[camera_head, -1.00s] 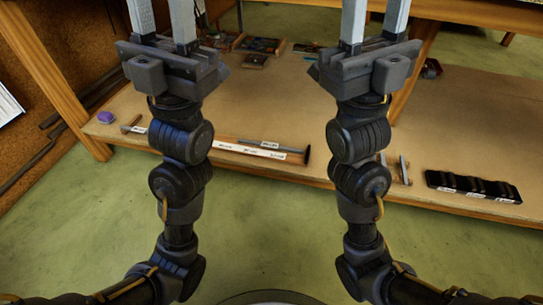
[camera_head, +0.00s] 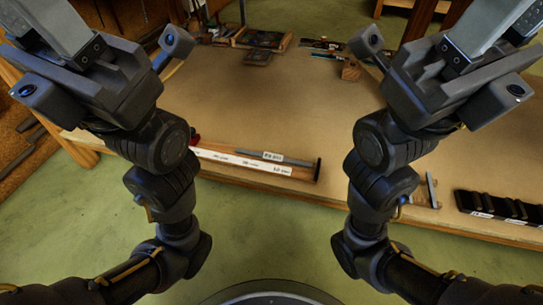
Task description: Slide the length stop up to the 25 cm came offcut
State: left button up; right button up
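A low wooden gauge board (camera_head: 250,167) with a white labelled strip lies along the table's front edge, between my arms. A thin grey came strip (camera_head: 240,153) with a white tag (camera_head: 273,156) lies along its back side; the tag's writing is too small to read. A dark upright plate (camera_head: 318,170) stands at the board's right end. A small red part (camera_head: 195,139) shows at its left, partly hidden by my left arm; I cannot tell whether it is the length stop. My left gripper (camera_head: 75,35) and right gripper (camera_head: 480,40) are raised, away from the board, fingertips outside the picture.
A black slotted block (camera_head: 498,207) with labels sits at the front right, near thin upright pieces (camera_head: 431,190). A tray (camera_head: 262,39), a dark flat item (camera_head: 257,57) and a small wooden block (camera_head: 350,70) lie farther back. The table's middle is clear.

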aim_at(195, 138)
jog(key=u, duration=0.65)
